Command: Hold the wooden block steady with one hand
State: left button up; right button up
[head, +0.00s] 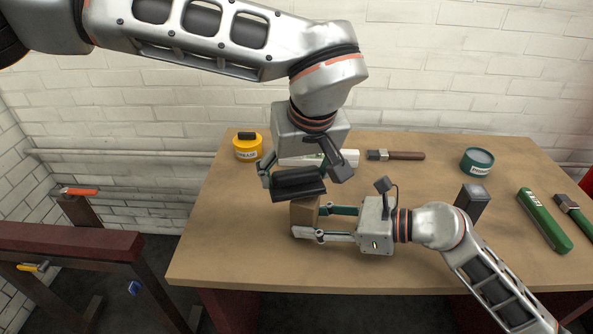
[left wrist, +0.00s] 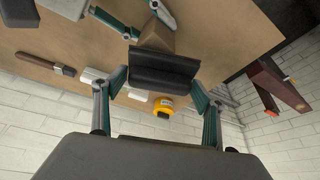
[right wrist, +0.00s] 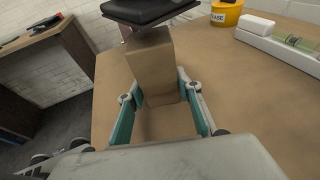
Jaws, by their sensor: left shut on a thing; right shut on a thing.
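The wooden block (head: 305,209) stands upright on the table, between the fingers of my right gripper (head: 314,224). The right wrist view shows the block (right wrist: 155,68) from the side, with a green-lined finger on each side of it. My left gripper (head: 298,183) is shut on a black sanding block (head: 299,186), which also shows in the left wrist view (left wrist: 164,70). The black piece is over the top of the wooden block and hides part of it. I cannot tell whether the two touch.
A green tin (head: 477,161), a dark upright block (head: 471,201) and a green tube (head: 543,221) are to the right. The table's (head: 225,250) front left is clear.

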aim_at(316, 187)
pick_arm(q)
jog(key=shift+f, duration=1.05)
dwell(0.4)
jog(key=shift+s+d, duration=0.3)
jog(key=shift+d, duration=0.65)
jog(key=shift+s+d, duration=0.25)
jog(key=shift+d, duration=0.7)
jog(key=shift+f, duration=0.15)
jog(key=shift+a, duration=0.1)
jog(key=shift+w+a, duration=0.3)
jog(key=shift+a, duration=0.65)
jog(key=shift+w+a, duration=0.25)
jog(key=shift+a, duration=0.7)
jog(key=shift+d+r, duration=0.15)
jog(key=shift+r, duration=3)
